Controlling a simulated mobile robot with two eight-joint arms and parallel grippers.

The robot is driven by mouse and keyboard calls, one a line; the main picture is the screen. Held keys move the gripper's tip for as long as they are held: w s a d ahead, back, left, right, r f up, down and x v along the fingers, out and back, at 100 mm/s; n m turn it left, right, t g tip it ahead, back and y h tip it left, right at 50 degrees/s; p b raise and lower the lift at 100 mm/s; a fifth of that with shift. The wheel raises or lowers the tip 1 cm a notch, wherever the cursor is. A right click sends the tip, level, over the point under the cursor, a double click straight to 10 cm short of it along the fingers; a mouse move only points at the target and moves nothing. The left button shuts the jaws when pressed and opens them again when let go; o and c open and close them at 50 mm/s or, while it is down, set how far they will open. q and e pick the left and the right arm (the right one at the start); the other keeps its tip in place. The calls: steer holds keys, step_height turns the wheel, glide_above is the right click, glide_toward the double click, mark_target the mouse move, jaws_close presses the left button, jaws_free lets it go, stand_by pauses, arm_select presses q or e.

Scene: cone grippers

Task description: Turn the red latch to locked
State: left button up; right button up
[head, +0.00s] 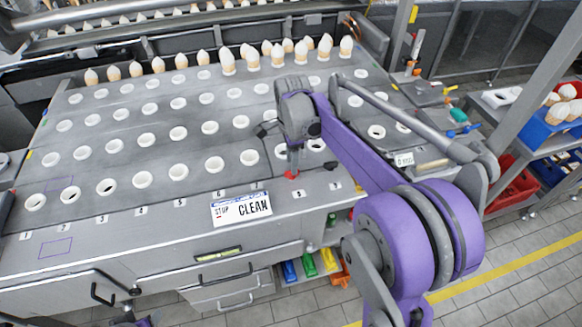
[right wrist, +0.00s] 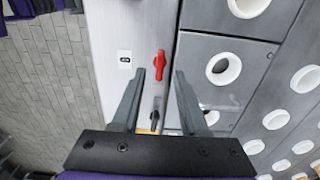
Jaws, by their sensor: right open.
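The red latch (head: 291,174) sits on the grey worktop near its front edge, to the right of the CLEAN sign. In the right wrist view the red latch (right wrist: 160,64) is a small handle lying lengthwise beside a panel seam. My right gripper (head: 291,156) points down just above the latch. In the right wrist view my right gripper (right wrist: 160,73) is open, with the latch showing in the gap just beyond the fingertips. I see no clear contact.
Rows of white-rimmed holes (head: 178,134) fill the worktop, with cones (head: 228,62) standing along the back row. The CLEAN sign (head: 241,208) is left of the latch. A blue bin (head: 550,134) and a red bin (head: 509,186) stand at the right. A small dark part (right wrist: 155,115) lies between my fingers.

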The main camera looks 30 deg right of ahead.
steer(key=shift+f, duration=1.55)
steer(key=shift+c, duration=0.3)
jaws_close()
